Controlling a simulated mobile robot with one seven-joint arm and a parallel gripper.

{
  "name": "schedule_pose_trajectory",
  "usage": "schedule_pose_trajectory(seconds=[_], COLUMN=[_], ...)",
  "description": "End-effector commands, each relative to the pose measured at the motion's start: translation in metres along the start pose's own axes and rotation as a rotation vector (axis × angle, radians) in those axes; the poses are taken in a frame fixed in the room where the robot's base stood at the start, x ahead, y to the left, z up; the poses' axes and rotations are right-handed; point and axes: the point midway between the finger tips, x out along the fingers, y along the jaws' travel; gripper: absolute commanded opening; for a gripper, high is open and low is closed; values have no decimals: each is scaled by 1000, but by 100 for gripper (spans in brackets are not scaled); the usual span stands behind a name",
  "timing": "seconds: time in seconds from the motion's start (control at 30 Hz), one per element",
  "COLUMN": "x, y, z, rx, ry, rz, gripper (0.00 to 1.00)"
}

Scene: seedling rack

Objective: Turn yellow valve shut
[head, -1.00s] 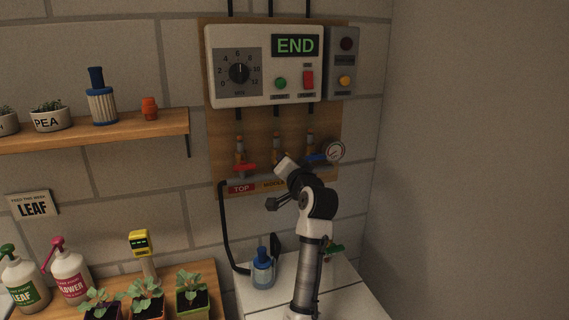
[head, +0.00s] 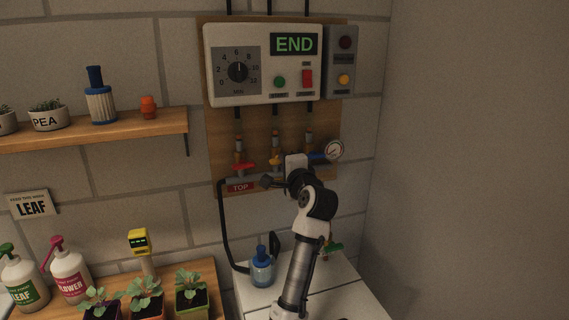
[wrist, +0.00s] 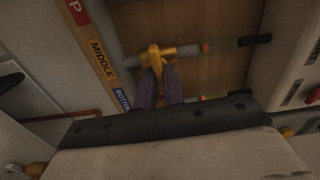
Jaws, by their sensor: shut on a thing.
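The yellow valve (wrist: 156,56) is in the upper middle of the wrist view, on a pipe against the wooden board. My gripper (wrist: 159,74) is shut on its yellow handle, with one dark finger on each side. In this view the handle lies across the pipe line. In the head view a bit of the yellow valve (head: 274,160) shows just left of my gripper's white hand, which hides the rest of it and the fingertips.
The red valve (head: 243,166) is close on the left, above the TOP label (head: 240,187). A control box (head: 265,65) reading END hangs above. A blue-capped bottle (head: 262,269) stands below.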

Motion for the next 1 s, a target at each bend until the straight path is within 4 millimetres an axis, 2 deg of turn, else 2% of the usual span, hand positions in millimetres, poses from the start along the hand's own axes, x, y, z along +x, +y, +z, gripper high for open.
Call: schedule_pose_trajectory(seconds=[0.63,0.67,0.8,1.0], x=[0,0,0,0], y=[1,1,1,1], z=[-1,-1,-1,0], rx=[51,51,50,49], ry=[1,1,1,1], rz=[2,2,1,1], gripper=[0,13,31,32])
